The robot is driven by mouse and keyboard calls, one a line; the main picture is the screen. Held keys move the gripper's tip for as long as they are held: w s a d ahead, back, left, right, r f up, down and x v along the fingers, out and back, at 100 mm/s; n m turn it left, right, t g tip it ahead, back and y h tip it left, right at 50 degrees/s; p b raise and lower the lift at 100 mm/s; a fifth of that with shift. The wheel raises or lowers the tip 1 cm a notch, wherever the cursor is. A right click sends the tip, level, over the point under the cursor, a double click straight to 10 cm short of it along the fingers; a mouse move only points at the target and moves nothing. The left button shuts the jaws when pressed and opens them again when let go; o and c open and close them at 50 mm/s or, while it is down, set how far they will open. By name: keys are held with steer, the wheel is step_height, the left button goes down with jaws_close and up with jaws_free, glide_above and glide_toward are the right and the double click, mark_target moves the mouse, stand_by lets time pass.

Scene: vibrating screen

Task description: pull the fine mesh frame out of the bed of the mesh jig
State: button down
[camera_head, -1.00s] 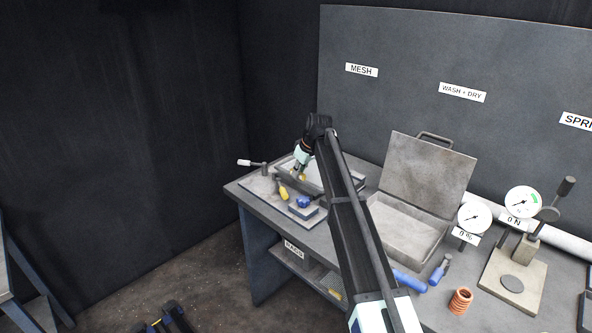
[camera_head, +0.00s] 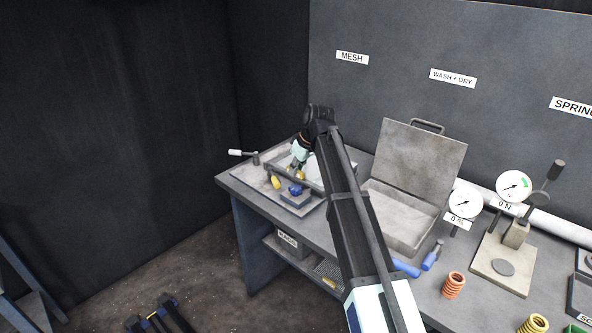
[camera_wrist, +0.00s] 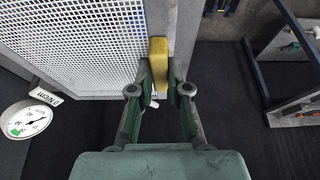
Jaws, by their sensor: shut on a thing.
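In the wrist view, my gripper (camera_wrist: 159,88) is shut on a yellow tab (camera_wrist: 158,63) at the edge of the fine mesh frame. The frame's pale woven mesh (camera_wrist: 75,40) fills the upper left, bordered by a grey rail (camera_wrist: 186,35). How deep the frame sits in the bed cannot be told; my arm hides part of it.
A dial gauge (camera_wrist: 25,118) marked N/cm shows at the left of the wrist view. An open grey case (camera_head: 415,165) stands right of my arm. Blue-handled tools (camera_head: 432,257), an orange spring (camera_head: 453,285) and a gauge stand (camera_head: 500,266) lie further right.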

steer(key=shift+r, duration=0.25)
steer(key=shift+r+p, duration=0.9)
steer(key=shift+r, duration=0.55)
